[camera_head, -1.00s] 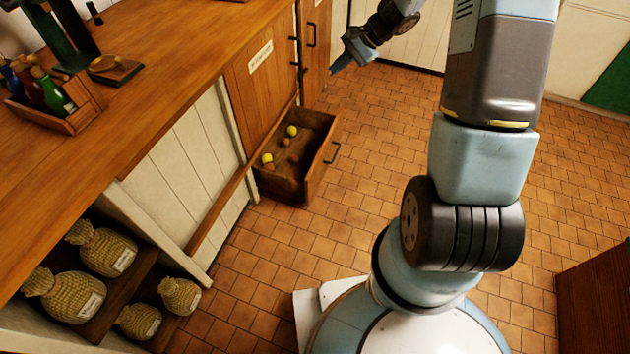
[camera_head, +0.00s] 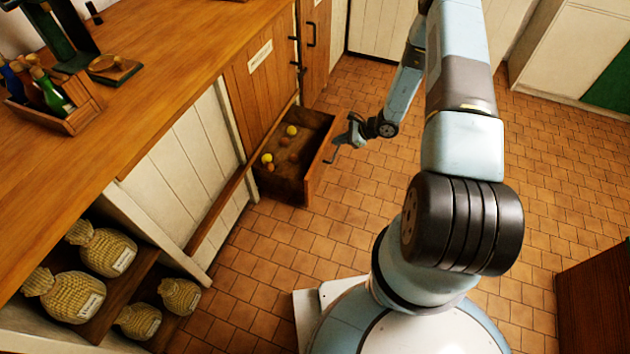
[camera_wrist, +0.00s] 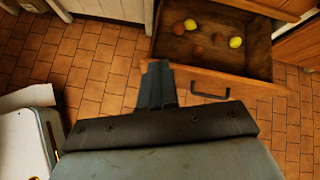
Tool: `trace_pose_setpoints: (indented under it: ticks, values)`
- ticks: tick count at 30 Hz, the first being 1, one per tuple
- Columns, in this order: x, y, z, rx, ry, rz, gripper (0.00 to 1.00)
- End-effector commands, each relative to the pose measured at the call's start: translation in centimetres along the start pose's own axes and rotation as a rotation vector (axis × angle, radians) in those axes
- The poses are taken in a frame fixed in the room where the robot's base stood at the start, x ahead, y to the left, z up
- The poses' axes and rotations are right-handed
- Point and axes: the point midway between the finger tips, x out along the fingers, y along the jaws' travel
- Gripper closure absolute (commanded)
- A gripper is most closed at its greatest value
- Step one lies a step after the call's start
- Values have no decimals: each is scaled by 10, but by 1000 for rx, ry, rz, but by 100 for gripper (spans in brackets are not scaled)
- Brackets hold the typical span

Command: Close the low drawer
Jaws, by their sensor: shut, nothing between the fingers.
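The low drawer (camera_head: 313,170) is pulled open from the wooden cabinet, near the floor. Yellow and brown round items lie inside it. Its dark handle (camera_wrist: 211,92) is on the front panel, which also shows in the wrist view (camera_wrist: 255,88). My gripper (camera_head: 341,142) is shut and empty, close to the drawer front and by the handle in the head view. In the wrist view its fingers (camera_wrist: 157,75) point toward the drawer's front left corner. I cannot tell whether they touch the front.
A wooden counter (camera_head: 150,75) runs along the left, with a bottle crate (camera_head: 65,112) on it. Sacks (camera_head: 75,295) sit on low shelves beneath. A cabinet door with dark handles (camera_head: 312,35) stands behind the drawer. The tiled floor (camera_head: 360,215) in front of the drawer is clear.

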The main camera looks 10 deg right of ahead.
Motion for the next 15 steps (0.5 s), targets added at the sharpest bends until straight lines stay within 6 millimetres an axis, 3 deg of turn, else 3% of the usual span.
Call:
trace_pose_setpoints:
  ticks: [3,9,15]
  values:
    - [25,25,-37,103,13,-18,100]
    - [59,66,-87,254,40,-48,100]
    - [78,92,-114,340,59,-66,100]
